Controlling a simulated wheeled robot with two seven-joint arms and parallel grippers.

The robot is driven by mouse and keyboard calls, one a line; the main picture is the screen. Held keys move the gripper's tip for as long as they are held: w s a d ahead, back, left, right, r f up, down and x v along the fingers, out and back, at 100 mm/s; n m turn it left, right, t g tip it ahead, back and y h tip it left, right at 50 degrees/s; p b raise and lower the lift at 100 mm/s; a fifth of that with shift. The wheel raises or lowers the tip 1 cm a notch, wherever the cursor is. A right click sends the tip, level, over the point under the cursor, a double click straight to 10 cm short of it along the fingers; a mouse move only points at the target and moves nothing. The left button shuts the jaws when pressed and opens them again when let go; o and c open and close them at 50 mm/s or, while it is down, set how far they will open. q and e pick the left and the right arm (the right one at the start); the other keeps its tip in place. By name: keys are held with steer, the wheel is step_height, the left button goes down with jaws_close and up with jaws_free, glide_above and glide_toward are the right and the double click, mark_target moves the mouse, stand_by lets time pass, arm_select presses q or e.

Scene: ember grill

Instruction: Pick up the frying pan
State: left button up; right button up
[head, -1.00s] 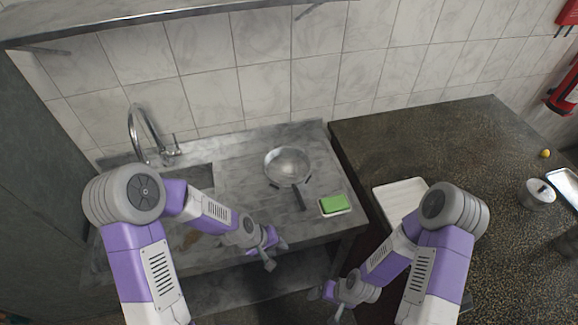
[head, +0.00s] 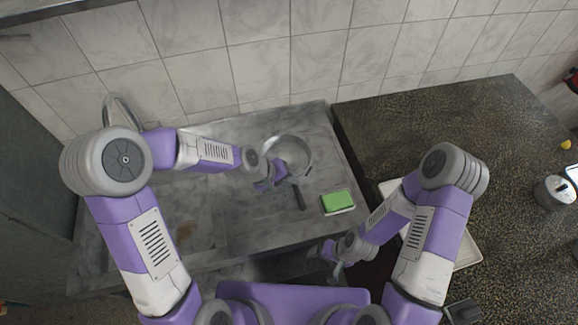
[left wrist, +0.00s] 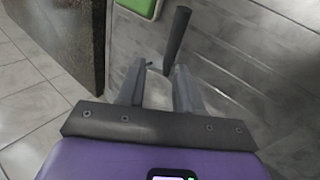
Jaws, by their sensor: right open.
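The frying pan (head: 301,150) lies on the grey sink counter, a round metal pan with a dark handle (head: 299,197) pointing toward me. My left gripper (head: 275,182) is over the near left side of the pan and hides part of it. In the left wrist view, my left gripper (left wrist: 157,80) has its two fingers apart with nothing held. The dark handle (left wrist: 178,38) shows just beyond the fingertips there; the pan's bowl is not clearly seen. My right gripper (head: 335,262) is open and empty, low at the counter's front edge.
A green sponge (head: 337,201) on a white dish lies right of the handle and also shows in the left wrist view (left wrist: 138,5). A tap (head: 117,108) stands at the left. A dark speckled worktop (head: 430,125) adjoins at right, with a white tray (head: 468,253) and a pot (head: 553,192).

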mark_target(296, 192)
arm_select(q)
steer(key=shift+s+a+f+b+x, duration=0.1)
steer(key=shift+a+f+b+x, duration=0.25)
steer(key=shift+x, duration=1.5)
steer(key=shift+s+a+f+b+x, duration=0.1)
steer(key=shift+a+b+x, duration=0.35)
steer(key=shift+x, duration=1.35)
steer(key=shift+a+f+b+x, duration=0.15)
steer(key=shift+b+x, duration=0.45)
steer(key=shift+x, duration=1.25)
steer(key=shift+c, duration=0.4)
jaws_close()
